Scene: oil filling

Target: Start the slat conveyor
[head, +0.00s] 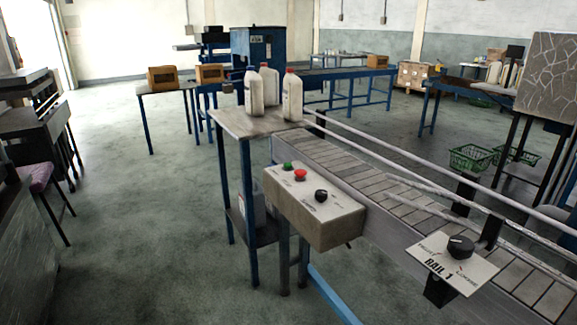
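The slat conveyor (345,166) runs from the centre down to the lower right, with grey slats between rails. A beige control box (312,210) is fixed to its near side. On its top are a green button (288,165), a red button (300,174) and a black knob (321,196). A white panel marked RAIL 1 (452,264) with a black knob (460,246) stands to its right. Neither of my grippers is in view.
The floor (150,220) at left is clear. A stool (41,176) stands at far left.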

